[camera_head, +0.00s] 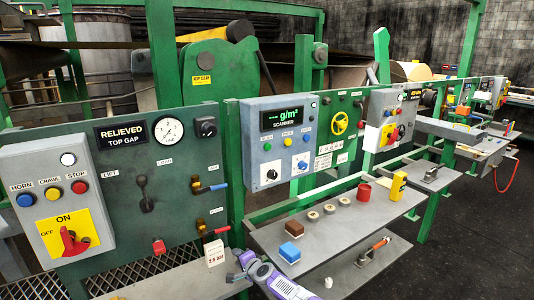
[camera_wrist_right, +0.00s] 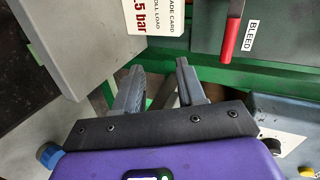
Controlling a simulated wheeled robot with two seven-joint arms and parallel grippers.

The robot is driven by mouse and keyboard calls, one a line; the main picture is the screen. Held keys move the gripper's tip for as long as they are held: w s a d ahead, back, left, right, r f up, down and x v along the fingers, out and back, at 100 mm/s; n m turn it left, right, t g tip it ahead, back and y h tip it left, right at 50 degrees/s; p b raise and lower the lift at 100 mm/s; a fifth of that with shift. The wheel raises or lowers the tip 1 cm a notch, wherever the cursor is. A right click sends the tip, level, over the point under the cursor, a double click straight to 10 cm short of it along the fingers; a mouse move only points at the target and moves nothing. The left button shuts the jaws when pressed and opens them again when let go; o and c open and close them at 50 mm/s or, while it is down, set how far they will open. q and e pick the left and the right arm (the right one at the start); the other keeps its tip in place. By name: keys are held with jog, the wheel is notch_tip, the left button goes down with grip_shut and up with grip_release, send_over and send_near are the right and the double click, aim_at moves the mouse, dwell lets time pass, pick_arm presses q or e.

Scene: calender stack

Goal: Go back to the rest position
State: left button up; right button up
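My right gripper (camera_head: 238,266) is at the bottom middle of the head view, with my purple wrist behind it. It is in front of the green panel, just below the white card (camera_head: 214,253) and near the end of the grey shelf. In the right wrist view the two grey fingers of the gripper (camera_wrist_right: 160,75) stand apart with nothing between them. The white card (camera_wrist_right: 157,15) and the red-handled lever labelled BLEED (camera_wrist_right: 229,38) are beyond the fingertips. My left gripper is not in view.
A grey shelf (camera_head: 340,222) at right holds a brown block (camera_head: 290,252), several rings, a red cup (camera_head: 364,191) and a yellow box (camera_head: 397,185). A lower shelf (camera_head: 345,277) is beneath it. The left control box (camera_head: 55,195) has buttons and a red switch. Dark floor is open at right.

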jog(key=s+d+f+n+g+h+p, duration=0.1)
jog(key=s+d+f+n+g+p, duration=0.15)
jog(key=s+d+f, duration=0.5)
jog(key=s+d+f+n+g+h+p, duration=0.1)
jog(key=s+d+f+n+g+h, duration=0.2)
jog(key=s+f, duration=0.8)
jog(key=s+d+g+p, duration=0.1)
jog(key=s+d, duration=0.4)
jog(key=s, duration=1)
jog(key=s+d+r+n+g+p, duration=0.1)
jog(key=s+d+g, duration=0.3)
jog(key=s, duration=1.2)
jog(key=shift+d+r, duration=0.3)
jog(key=shift+d, duration=0.55)
